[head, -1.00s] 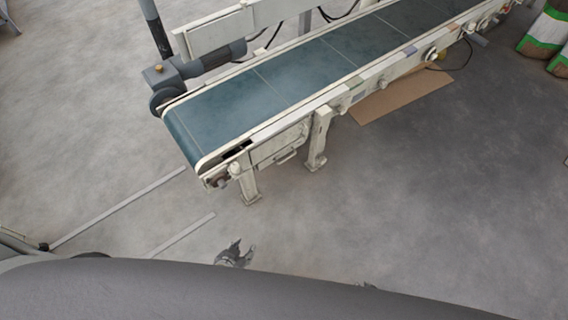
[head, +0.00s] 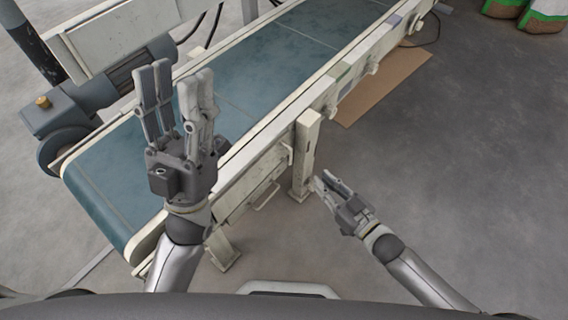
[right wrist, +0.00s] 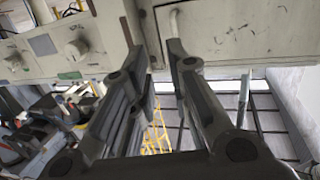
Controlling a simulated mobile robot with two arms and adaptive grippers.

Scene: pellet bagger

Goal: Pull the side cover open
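The side cover (head: 234,207) is a pale cream panel on the near side of the conveyor, below the belt edge, with a small bar handle (head: 267,196). It looks closed. In the right wrist view the cover (right wrist: 235,30) fills the upper right, and its handle (right wrist: 173,20) shows beyond the fingertips. My right gripper (head: 323,181) is right of the cover, by the conveyor leg. It is open and empty, with a gap between the fingers (right wrist: 157,62). My left gripper (head: 176,88) is raised in front of the belt, open and empty.
The conveyor's teal belt (head: 100,178) runs to the upper right. A leg (head: 304,155) stands close to my right gripper. A grey motor (head: 75,110) sits at the left. A cardboard sheet (head: 385,85) lies on the floor. Open floor is at the right.

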